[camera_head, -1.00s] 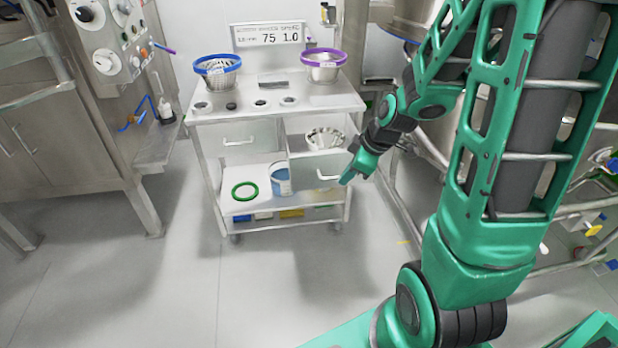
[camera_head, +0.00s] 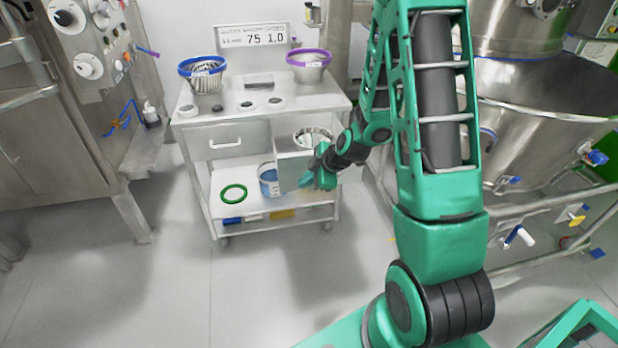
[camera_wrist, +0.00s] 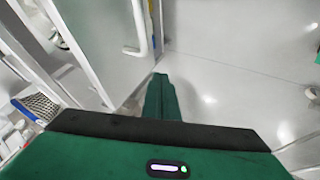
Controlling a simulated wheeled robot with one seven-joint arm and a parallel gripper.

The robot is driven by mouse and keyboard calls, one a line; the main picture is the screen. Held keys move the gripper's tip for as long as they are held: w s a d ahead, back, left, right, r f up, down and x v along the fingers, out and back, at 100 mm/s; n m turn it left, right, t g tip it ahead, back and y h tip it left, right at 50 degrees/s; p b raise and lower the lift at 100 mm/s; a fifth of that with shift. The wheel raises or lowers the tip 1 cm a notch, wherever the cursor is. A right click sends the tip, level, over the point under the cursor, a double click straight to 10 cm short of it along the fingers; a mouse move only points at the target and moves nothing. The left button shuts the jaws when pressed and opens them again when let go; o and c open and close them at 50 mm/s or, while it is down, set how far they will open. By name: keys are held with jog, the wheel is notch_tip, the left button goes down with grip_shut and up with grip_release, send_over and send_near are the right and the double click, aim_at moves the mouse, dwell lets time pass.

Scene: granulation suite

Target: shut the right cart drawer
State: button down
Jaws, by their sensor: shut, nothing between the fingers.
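The cart (camera_head: 200,124) stands ahead in the head view. Its right drawer (camera_head: 291,171) is pulled out, and a metal bowl (camera_head: 314,136) shows in its open top. The left drawer (camera_head: 225,142) is closed.
A blue-rimmed basket (camera_head: 203,78) and a purple-rimmed bowl (camera_head: 309,68) stand on the cart top. A green ring (camera_head: 233,193) and a blue bucket (camera_head: 268,181) are on the lower shelf. A steel vessel (camera_head: 540,125) with tube framing stands right. The floor in front is clear.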

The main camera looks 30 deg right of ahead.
aim_at(298, 178)
jog(key=w+f, duration=0.2)
jog(key=w, duration=0.3)
jog(key=shift+w+f, duration=0.1)
jog(key=shift+f, duration=0.3)
jog(key=shift+w+d, duration=0.15)
jog(key=shift+w, duration=0.1)
